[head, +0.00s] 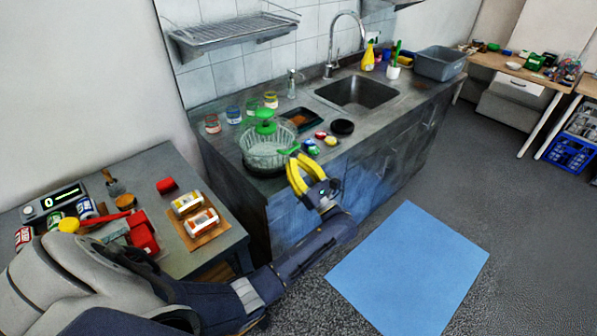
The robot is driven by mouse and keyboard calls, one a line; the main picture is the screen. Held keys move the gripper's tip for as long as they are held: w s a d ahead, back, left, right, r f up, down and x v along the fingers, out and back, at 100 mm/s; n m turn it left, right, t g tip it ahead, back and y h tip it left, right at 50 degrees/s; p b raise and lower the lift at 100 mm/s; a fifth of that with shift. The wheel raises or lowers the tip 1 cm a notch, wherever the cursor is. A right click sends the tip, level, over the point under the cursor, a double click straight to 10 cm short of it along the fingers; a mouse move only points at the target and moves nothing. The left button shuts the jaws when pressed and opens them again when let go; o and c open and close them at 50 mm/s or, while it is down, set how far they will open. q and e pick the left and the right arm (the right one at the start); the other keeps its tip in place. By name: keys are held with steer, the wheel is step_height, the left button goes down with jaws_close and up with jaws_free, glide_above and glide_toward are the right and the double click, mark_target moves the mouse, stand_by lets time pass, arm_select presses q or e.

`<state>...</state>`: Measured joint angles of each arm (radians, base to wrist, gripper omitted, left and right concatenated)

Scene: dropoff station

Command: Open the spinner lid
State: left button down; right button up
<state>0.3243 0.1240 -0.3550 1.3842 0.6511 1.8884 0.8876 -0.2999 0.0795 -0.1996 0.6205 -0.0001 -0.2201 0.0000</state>
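The spinner (263,155) is a clear, ribbed bowl on the counter, left of the sink. Its lid (265,128) shows a green centre with a green knob on top and seems to sit on the bowl. My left gripper (291,157), with yellow fingers, is in front and to the right of the spinner, near the counter's front edge. I see no object in it, and the gap between its fingertips is unclear. It appears apart from the lid. My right gripper is not in view.
Small coloured items (312,147), a black round dish (342,127) and a dark tray (300,118) lie right of the spinner. Several jars (233,115) stand behind it. A wire rack (232,32) hangs above. A cluttered side table (182,160) is at left.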

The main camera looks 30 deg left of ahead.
arm_select(q)
steer(key=shift+a+r, duration=0.1)
steer(key=shift+r, duration=0.35)
steer(key=shift+r, duration=0.1)
